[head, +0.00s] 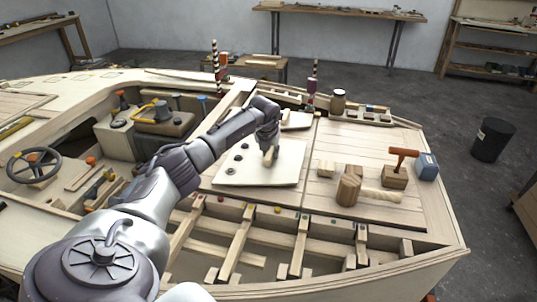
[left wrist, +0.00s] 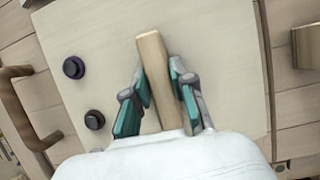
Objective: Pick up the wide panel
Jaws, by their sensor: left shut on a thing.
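The wide panel (head: 250,172) is a pale, flat board with several dark round knobs on its left part and a wooden bar handle. It lies over the deck in the middle of the head view. My left gripper (head: 270,154) reaches down to it from above and is shut on the wooden handle. In the left wrist view, the handle (left wrist: 150,45) stands between the teal finger pads, with the panel (left wrist: 215,50) behind it. I cannot tell whether the panel is clear of the deck. My right gripper is not in view.
A smaller pale panel (head: 297,121) lies behind. Open hull frames (head: 240,240) are in front.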

